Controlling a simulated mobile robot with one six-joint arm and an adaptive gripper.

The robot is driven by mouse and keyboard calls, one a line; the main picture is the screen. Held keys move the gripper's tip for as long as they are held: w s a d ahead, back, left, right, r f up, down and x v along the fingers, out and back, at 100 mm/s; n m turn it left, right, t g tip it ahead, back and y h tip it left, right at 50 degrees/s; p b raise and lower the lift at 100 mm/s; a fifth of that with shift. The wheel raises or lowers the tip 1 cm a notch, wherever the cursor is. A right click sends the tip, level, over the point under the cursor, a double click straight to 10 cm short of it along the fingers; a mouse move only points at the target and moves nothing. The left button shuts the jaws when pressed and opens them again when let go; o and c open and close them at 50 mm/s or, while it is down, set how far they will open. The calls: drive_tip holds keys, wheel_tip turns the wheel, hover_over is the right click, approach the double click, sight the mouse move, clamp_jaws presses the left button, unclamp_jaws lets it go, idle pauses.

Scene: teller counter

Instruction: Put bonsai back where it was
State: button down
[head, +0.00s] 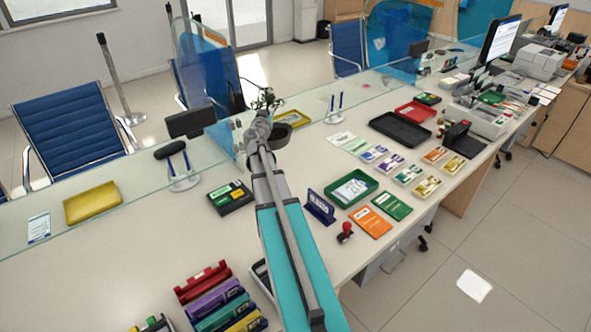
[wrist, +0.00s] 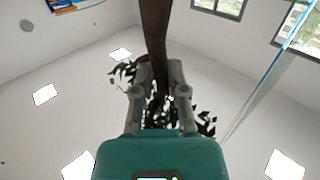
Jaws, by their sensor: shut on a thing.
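The bonsai shows in the head view as green leaves (head: 267,98) above my gripper, close to the glass screen. A dark round pot (head: 281,139) shows just right of and below my gripper; whether it touches the counter is unclear. In the wrist view my gripper (wrist: 158,98) is shut on the bonsai, whose brown trunk (wrist: 155,35) runs down between the fingers. Dark leaves show around both fingers. In the head view my arm hides part of the plant and the fingertips.
A yellow tray (head: 293,118) lies just behind the pot. A pen stand (head: 335,117) is to the right and a black-and-green box (head: 230,198) to the left. The glass screen (head: 219,140) is close on the left. Bare counter (head: 300,165) lies right of my arm.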

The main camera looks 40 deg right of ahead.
drive_tip(key=shift+a, duration=0.1)
drive_tip(key=s+f+m+g+h+b, duration=0.1)
drive_tip(key=s+f+b, duration=0.3)
drive_tip(key=s, duration=0.7)
drive_tip(key=shift+s+a+m+g+h, duration=0.3)
drive_tip(key=shift+m+g, duration=0.3)
drive_tip(key=shift+g, duration=0.2)
drive_tip(key=shift+d, duration=0.1)
drive_tip(key=w+d+f+b, duration=0.9)
drive_tip(key=shift+d, duration=0.35)
drive_tip(key=shift+f, duration=0.15)
